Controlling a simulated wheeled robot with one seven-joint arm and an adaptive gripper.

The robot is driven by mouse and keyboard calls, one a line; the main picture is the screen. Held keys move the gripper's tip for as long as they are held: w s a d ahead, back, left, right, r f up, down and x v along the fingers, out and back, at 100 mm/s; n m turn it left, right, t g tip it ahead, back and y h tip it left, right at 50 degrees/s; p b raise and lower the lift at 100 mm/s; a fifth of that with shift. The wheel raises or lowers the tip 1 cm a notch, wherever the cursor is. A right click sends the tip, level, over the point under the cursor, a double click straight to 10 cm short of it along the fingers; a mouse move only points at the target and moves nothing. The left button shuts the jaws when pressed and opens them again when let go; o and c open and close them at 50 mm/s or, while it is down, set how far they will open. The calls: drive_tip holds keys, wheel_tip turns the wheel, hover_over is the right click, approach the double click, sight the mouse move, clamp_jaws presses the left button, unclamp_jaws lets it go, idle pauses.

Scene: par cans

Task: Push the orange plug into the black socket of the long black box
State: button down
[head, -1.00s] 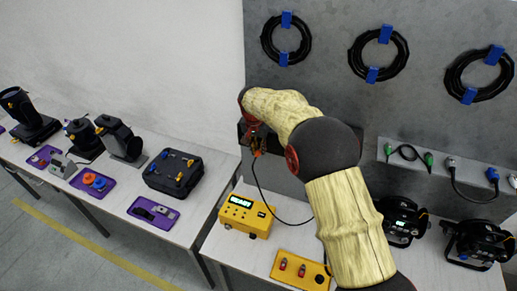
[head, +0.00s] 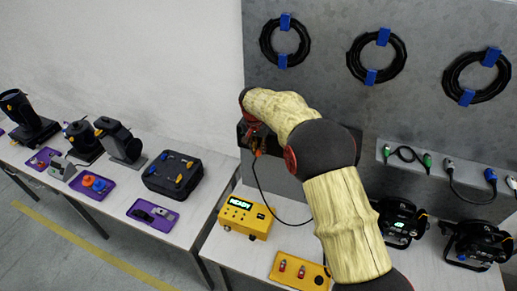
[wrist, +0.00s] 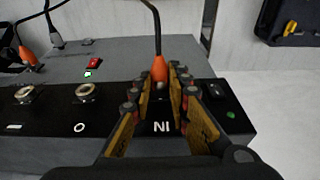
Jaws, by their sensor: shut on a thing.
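The orange plug (wrist: 159,69) with its black cable is between the fingers of my gripper (wrist: 162,88) in the wrist view. My gripper is shut on it, over the front panel of the long black box (wrist: 205,117). The plug's tip and the black socket are hidden by the fingers, so I cannot tell whether the plug is in the socket. An upside-down "IN" label is on the panel just below the fingers. In the head view, my gripper (head: 254,146) is in front of the box (head: 243,132), which my arm partly covers.
Two round metal sockets (wrist: 85,91) and a red switch (wrist: 94,63) are left of my gripper on the box. Another orange plug (wrist: 27,55) stands at the far left. A yellow box (head: 243,218) showing "READY" sits on the table below, and the cable hangs towards it.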

drive_tip(key=c, duration=1.6)
unclamp_jaws()
drive_tip(key=v, duration=1.2)
drive_tip(key=shift+w, duration=0.1)
